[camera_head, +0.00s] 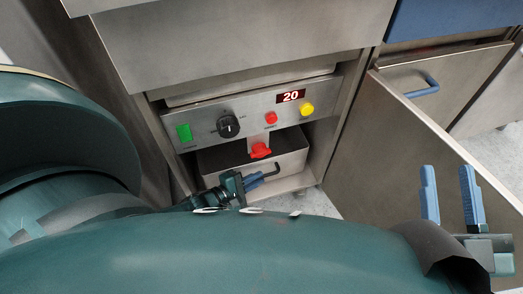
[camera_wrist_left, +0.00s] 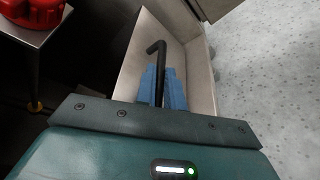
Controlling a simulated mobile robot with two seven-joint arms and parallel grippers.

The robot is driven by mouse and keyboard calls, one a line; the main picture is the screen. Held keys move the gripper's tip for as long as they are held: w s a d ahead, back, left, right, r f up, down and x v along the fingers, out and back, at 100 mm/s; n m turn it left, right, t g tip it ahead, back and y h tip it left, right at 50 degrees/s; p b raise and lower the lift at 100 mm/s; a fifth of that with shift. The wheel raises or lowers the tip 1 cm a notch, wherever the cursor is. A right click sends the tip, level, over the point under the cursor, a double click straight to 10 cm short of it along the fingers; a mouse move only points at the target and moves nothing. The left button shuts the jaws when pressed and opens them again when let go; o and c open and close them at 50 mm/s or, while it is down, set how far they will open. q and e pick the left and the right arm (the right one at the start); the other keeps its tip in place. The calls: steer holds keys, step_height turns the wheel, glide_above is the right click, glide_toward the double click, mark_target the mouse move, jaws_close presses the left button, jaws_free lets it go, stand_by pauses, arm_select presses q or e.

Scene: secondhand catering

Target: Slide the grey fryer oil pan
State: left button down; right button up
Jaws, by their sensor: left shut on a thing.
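The grey fryer oil pan (camera_head: 291,162) sits low in the cabinet opening under the fryer's control panel. In the left wrist view the open grey pan (camera_wrist_left: 134,52) has a black hooked handle (camera_wrist_left: 156,49) in front of it. My left gripper (camera_head: 255,181) is at the pan's front, with its blue fingers (camera_wrist_left: 163,88) shut on this handle. The handle's lower part is hidden between the fingers. My right gripper (camera_head: 450,178) is open and empty, fingers up, in front of the cabinet door at the right.
The control panel (camera_head: 245,112) carries a black dial, several coloured buttons and a display reading 20. A red valve handle (camera_head: 260,150) hangs just above the pan. An open door (camera_head: 400,140) stands at the right. Speckled floor (camera_wrist_left: 270,90) lies clear beside the pan.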

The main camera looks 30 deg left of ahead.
arm_select(q)
steer(key=shift+w+a, duration=0.2)
steer(key=shift+a, duration=0.15)
steer(key=c, duration=1.5)
jaws_free()
steer(key=shift+s+d, duration=0.1)
steer(key=shift+d, duration=0.2)
